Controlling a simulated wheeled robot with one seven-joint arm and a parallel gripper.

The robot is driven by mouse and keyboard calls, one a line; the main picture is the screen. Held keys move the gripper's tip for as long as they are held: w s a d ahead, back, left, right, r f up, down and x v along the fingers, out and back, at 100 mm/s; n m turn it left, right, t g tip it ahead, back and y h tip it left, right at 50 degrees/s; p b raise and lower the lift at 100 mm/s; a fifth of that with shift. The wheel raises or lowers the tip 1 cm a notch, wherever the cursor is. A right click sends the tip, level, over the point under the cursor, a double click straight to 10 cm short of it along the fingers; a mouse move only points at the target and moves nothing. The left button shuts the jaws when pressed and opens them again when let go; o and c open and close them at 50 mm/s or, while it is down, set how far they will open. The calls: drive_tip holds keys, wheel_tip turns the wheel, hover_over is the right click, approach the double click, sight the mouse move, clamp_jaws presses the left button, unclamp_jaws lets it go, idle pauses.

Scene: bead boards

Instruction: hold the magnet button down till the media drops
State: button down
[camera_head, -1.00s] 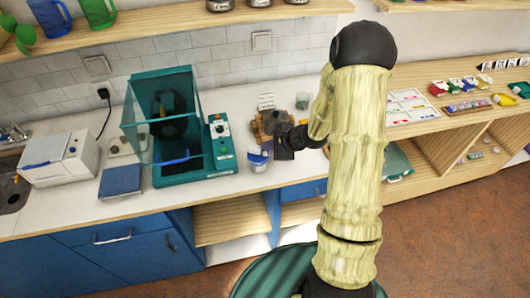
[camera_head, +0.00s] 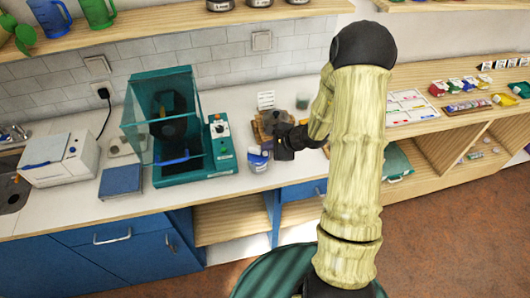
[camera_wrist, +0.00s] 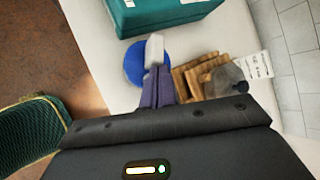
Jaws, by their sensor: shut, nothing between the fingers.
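A teal machine (camera_head: 194,173) with a clear cover stands on the white counter. Its control panel (camera_head: 221,138) on the right side has a knob and small buttons; I cannot read which is the magnet button. My gripper (camera_head: 278,147) is shut and empty, right of the panel and apart from it. In the wrist view the closed fingers (camera_wrist: 157,72) point towards the blue lid (camera_wrist: 133,64) and a pale block (camera_wrist: 154,48); contact is unclear. The machine's teal side (camera_wrist: 165,12) shows beyond. No media can be made out.
A wooden rack (camera_wrist: 190,81) with a grey round object is close beside the fingers. A blue flat box (camera_head: 121,181) and a white appliance (camera_head: 62,158) stand left of the machine. Bare counter lies along the front edge.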

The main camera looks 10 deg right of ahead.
drive_tip(key=shift+f+b, duration=0.85)
drive_tip(key=shift+b, duration=0.65)
idle(0.8)
idle(1.6)
drive_tip(key=shift+r+p, duration=0.3)
drive_tip(key=shift+r, duration=0.55)
drive_tip(key=shift+r, duration=0.1)
wheel_tip(320, 180, up, 5)
drive_tip(key=p, duration=0.2)
drive_tip(key=shift+p, duration=0.4)
